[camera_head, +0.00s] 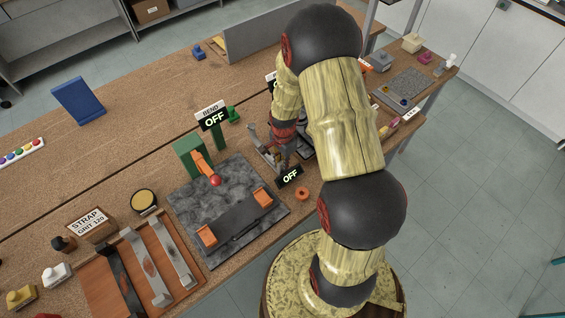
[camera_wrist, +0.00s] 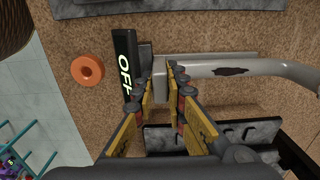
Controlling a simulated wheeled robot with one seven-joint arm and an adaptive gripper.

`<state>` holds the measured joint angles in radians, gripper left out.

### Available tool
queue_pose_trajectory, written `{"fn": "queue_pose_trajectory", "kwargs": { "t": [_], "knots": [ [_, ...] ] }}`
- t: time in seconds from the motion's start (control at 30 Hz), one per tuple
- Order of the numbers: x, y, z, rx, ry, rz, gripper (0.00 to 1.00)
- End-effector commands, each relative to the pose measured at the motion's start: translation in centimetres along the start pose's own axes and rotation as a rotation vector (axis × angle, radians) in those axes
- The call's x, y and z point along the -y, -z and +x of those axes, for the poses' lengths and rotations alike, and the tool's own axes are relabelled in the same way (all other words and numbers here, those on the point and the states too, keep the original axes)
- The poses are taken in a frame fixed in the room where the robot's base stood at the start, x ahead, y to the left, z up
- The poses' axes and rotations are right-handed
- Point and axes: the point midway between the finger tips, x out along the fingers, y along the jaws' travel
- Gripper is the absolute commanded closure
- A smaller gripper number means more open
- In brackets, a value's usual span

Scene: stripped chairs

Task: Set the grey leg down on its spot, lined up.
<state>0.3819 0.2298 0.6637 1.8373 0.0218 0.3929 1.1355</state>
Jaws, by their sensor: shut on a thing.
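The grey leg (camera_wrist: 235,68) is a pale grey metal bar with a dark worn patch and a bend at its right end. It runs left to right across the upper part of the wrist view. My gripper (camera_wrist: 176,76) is shut on it near its left end, with the fingers reaching in from below. In the head view my gripper (camera_head: 283,152) is low over the bench, beside the lower OFF sign (camera_head: 290,177). My arm hides most of the held leg there. I cannot tell which spot is its own, or whether the leg touches the bench.
A grey stone slab (camera_head: 190,208) with orange blocks and a dark bar lies left of my gripper. A reddish-brown board (camera_head: 100,287) holds a dark strip and grey strips. An orange ring (camera_wrist: 88,70) lies by the OFF sign.

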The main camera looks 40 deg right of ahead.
Motion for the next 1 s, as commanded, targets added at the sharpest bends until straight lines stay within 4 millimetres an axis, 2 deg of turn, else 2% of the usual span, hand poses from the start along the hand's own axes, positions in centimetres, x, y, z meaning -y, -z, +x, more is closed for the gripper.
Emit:
{"fn": "queue_pose_trajectory", "kwargs": {
  "t": [0.3, 0.33, 0.67, 1.0],
  "knots": [
    [0.07, 0.03, 0.41, -0.001, 0.002, 0.0, 1.0],
    [0.08, 0.04, 0.36, -0.001, 0.002, 0.0, 0.85],
    [-0.01, 0.0, 0.39, 0.0, 0.0, 0.0, 0.66],
    [-0.09, -0.03, 0.33, 0.001, -0.002, 0.0, 0.66]
  ]
}}
